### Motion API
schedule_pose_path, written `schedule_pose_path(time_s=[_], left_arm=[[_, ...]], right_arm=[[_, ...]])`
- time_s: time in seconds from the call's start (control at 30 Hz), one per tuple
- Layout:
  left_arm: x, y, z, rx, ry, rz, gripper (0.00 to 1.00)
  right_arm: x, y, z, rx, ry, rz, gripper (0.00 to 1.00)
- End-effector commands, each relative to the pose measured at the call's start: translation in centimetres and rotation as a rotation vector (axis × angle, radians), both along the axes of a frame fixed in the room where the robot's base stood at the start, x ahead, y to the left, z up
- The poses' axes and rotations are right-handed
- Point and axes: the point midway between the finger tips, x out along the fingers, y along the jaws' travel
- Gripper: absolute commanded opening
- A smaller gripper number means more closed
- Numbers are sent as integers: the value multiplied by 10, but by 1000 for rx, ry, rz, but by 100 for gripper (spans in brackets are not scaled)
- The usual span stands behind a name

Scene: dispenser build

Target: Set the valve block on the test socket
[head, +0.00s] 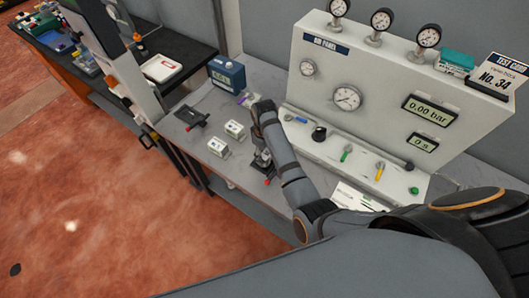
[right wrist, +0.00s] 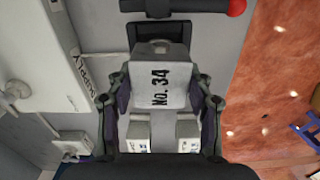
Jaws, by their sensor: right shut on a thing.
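My right gripper (right wrist: 160,100) is shut on a pale grey valve block (right wrist: 161,85) marked No. 34, with one finger on each side of it. In the head view the wrist and forearm partly cover that gripper, which points down at the bench. Just beyond the block in the right wrist view is a dark fixture (right wrist: 143,32) with a red knob, which looks like the test socket. The block overlaps it in the picture, and I cannot tell whether they touch. The fixture's red knob (head: 267,182) shows in the head view. My left gripper is not in view.
Two white blocks (head: 218,147) (head: 235,130) stand on the bench. Another dark fixture (head: 190,117) with a red knob lies further left. A blue device (head: 227,73) stands at the back.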

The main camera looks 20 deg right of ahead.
Motion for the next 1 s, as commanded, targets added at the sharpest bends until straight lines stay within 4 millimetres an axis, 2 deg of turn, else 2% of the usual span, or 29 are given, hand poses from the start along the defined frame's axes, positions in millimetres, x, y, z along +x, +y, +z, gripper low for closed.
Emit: schedule_pose_path(time_s=[0.83,0.87,0.93,1.0], left_arm=[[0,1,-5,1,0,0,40],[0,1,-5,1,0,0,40],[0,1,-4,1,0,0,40],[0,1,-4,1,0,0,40]], right_arm=[[1,0,-11,0,-1,0,0],[1,0,-11,0,-1,0,54],[1,0,-11,0,-1,0,62],[1,0,-11,0,-1,0,62]])
